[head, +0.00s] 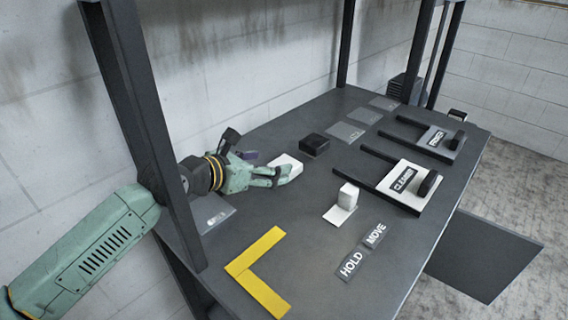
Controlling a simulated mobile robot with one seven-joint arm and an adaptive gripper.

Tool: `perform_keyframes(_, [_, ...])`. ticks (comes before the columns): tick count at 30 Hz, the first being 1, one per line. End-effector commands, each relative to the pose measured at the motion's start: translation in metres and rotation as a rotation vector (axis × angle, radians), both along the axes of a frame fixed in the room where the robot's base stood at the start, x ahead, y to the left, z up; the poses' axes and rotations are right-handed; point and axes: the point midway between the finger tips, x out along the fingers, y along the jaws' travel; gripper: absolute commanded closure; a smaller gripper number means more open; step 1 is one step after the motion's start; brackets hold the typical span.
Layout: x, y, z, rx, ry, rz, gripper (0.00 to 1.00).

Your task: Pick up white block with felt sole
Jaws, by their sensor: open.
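My gripper (284,174) reaches in low over the table from the left, with its green fingers open and pointing right. A low white block (287,161) lies right at the fingertips, partly hidden by them; I cannot tell whether they touch it. A second white block (348,195) stands upright to the right and nearer the front, beside or on the edge of a flat white patch (338,214). No felt sole can be made out on either white block.
A black block (314,144) sits behind the fingertips. Black-framed slots with a CLEANER plate (403,180) and another labelled plate (438,139) lie at right. A yellow L-shaped marker (257,273) and HOLD and MOVE labels (362,250) lie in front. Dark posts rise from the table.

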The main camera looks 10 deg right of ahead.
Motion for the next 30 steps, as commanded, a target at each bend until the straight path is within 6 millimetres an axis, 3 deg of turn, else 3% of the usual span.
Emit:
perform_keyframes(16, [0.028,-0.052,-0.023,-0.003,-0.001,-0.003,0.25])
perform_keyframes(26, [0.032,-0.057,-0.028,-0.003,-0.002,0.0,0.25])
perform_keyframes(30, [0.032,-0.057,-0.028,-0.003,-0.002,0.0,0.34])
